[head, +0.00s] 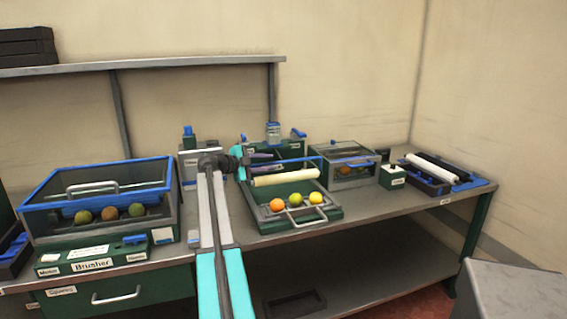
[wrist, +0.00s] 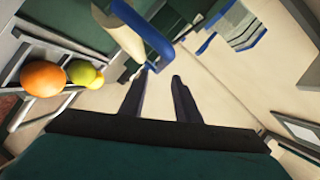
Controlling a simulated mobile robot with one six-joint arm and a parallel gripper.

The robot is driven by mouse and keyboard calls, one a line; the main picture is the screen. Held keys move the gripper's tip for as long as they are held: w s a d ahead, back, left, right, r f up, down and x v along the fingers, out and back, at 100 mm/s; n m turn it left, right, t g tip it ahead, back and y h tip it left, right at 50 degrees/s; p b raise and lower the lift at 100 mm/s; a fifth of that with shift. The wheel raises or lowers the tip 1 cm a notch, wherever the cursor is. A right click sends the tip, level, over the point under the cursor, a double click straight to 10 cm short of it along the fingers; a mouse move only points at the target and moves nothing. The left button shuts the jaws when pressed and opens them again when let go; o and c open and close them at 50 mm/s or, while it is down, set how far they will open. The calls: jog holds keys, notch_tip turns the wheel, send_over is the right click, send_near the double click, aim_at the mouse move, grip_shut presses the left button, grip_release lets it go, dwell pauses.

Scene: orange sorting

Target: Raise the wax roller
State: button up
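The wax roller (head: 286,176) is a cream cylinder lying across a green tray unit in the middle of the bench. A blue bar handle (head: 297,161) runs above it; the handle's curved end also shows in the wrist view (wrist: 152,36). My gripper (head: 245,157) is at the left end of the roller unit. In the wrist view its two dark fingers (wrist: 162,74) are apart, with nothing seen between them. The blue handle is just beyond the fingertips; whether they touch it cannot be told. My arm hides part of the unit's left side.
An orange (head: 277,204) and two yellow-green fruits (head: 295,199) sit at the front of the green tray (head: 335,213). The brusher box (head: 172,200) stands left. A clear-sided box (head: 347,168) and a second pale roller (head: 434,168) stand right. A shelf (head: 140,64) hangs behind.

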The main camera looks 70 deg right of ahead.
aim_at(280, 162)
jog(key=shift+p+x, duration=0.6)
jog(key=shift+x, duration=3.7)
grip_shut()
